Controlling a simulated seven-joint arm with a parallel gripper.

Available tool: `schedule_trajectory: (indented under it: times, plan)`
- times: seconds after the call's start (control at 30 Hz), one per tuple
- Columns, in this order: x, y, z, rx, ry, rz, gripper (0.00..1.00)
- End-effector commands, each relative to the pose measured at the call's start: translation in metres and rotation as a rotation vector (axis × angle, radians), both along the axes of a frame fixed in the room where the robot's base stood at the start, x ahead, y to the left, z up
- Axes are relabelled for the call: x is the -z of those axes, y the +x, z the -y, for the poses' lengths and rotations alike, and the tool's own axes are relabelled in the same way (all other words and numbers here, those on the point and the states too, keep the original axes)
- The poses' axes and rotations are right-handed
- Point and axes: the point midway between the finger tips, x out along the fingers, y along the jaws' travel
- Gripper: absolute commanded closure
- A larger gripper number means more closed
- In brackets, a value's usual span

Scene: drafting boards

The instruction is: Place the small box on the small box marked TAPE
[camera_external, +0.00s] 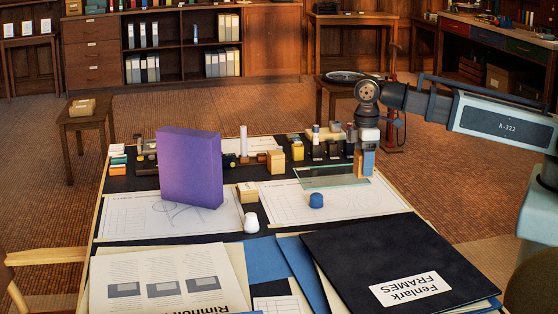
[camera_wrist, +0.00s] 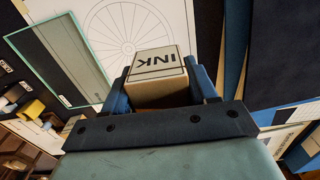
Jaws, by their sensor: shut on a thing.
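My gripper (camera_external: 366,162) is at the right rear of the drafting table, above the board surface. In the wrist view my gripper (camera_wrist: 160,82) has its blue fingers shut on a small tan box marked INK (camera_wrist: 157,66), with the label facing the camera. In the external view the held box is mostly hidden by the fingers. A small tan box (camera_external: 247,193) sits between the two drawing sheets, right of the purple block; no label on it can be read. Another small tan-yellow box (camera_external: 276,161) stands farther back. I cannot tell which is marked TAPE.
A tall purple block (camera_external: 190,168) stands left of centre. A glass sheet (camera_external: 325,178) lies beside my gripper. Folders (camera_external: 385,250) cover the front; small items line the back.

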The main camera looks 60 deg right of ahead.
Motion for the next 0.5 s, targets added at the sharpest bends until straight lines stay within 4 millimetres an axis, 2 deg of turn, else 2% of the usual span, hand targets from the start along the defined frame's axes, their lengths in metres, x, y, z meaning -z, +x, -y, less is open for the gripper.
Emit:
schedule_trajectory:
  times: [0.13,0.23,0.5]
  plan:
    - [-0.003,0.007,0.019,0.035,0.001,0.002,0.8]
    - [-0.007,0.025,0.035,0.069,0.001,0.006,0.8]
    - [-0.028,0.128,0.067,0.153,0.003,0.016,0.8]
